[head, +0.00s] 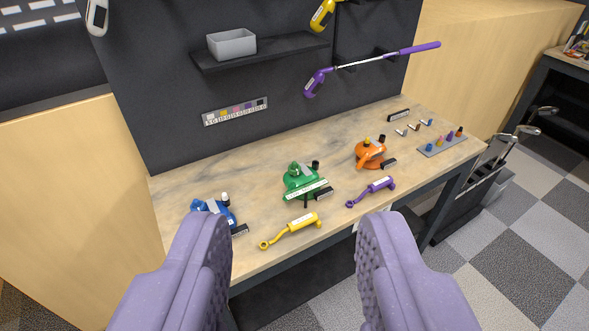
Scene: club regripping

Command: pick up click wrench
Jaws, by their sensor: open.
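Two click wrenches lie on the wooden workbench (180,182), both near its front edge. The yellow wrench (292,230) lies in front of the green device, with its ring end to the left. The purple wrench (373,191) lies further right, in front of the orange device, also with its ring end to the left. My gripper (295,250) is open and empty, its two purple padded fingers wide apart at the bottom of the view. It is in front of the bench, apart from both wrenches. The left finger partly hides the bench's front left edge.
Blue (213,211), green (300,181) and orange (370,154) devices stand behind the wrenches with small black labels. A purple club (375,63) is held on the dark wall. A grey bin (231,44) sits on the shelf. A bag of clubs (490,165) stands right of the bench.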

